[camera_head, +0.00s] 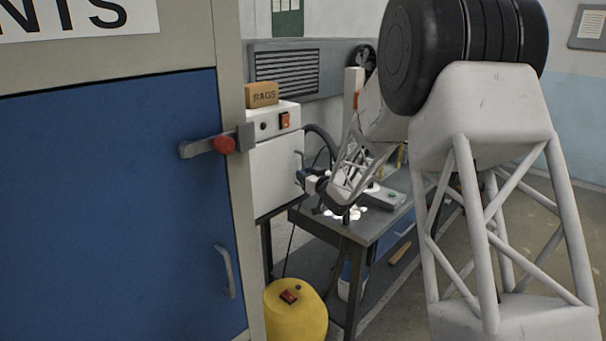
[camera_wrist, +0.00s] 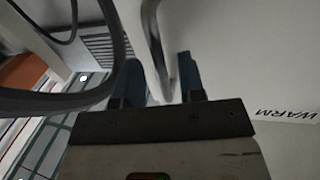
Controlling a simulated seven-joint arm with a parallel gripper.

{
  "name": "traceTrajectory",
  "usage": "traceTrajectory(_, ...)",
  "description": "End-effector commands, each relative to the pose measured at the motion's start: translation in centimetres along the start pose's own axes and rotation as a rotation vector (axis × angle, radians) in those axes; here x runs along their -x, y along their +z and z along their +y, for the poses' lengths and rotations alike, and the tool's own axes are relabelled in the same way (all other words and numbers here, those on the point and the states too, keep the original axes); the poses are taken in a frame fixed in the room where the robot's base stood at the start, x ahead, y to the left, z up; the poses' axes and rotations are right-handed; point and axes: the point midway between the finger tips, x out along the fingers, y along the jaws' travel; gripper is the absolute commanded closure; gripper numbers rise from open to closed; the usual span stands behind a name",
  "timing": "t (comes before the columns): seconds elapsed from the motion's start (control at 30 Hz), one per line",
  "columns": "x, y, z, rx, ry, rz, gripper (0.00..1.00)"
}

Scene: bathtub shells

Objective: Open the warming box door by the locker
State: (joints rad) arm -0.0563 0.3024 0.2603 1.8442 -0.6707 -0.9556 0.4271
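The white warming box (camera_head: 283,118) stands beside the blue locker, and its front door (camera_head: 274,175) looks shut. Its pale handle (camera_head: 299,160) is at the door's right edge. In the wrist view the door face (camera_wrist: 245,60) carries the word WARM, and the handle (camera_wrist: 148,45) runs down between my fingers. My gripper (camera_head: 304,178) is at the handle; in the wrist view (camera_wrist: 160,85) its two blue fingers stand apart, one on each side of the handle. Whether either finger touches it is not clear.
A RAGS box (camera_head: 262,94) sits on the warming box. A yellow drum (camera_head: 296,312) stands below. A grey workbench (camera_head: 372,225) lies to the right, under my arm. A dark cable (camera_wrist: 60,100) loops near my gripper.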

Motion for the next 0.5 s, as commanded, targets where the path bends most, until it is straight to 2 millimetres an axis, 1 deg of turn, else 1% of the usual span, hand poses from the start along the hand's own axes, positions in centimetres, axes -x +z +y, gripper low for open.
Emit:
traceTrajectory(0.1, -1.0, 0.1, 0.0, 0.0, -0.001, -0.001, 0.63)
traceTrajectory(0.2, -1.6, 0.1, 0.0, 0.0, -0.001, 0.0, 0.63)
traceTrajectory(0.5, -2.0, 0.1, 0.0, 0.0, -0.001, -0.001, 0.63)
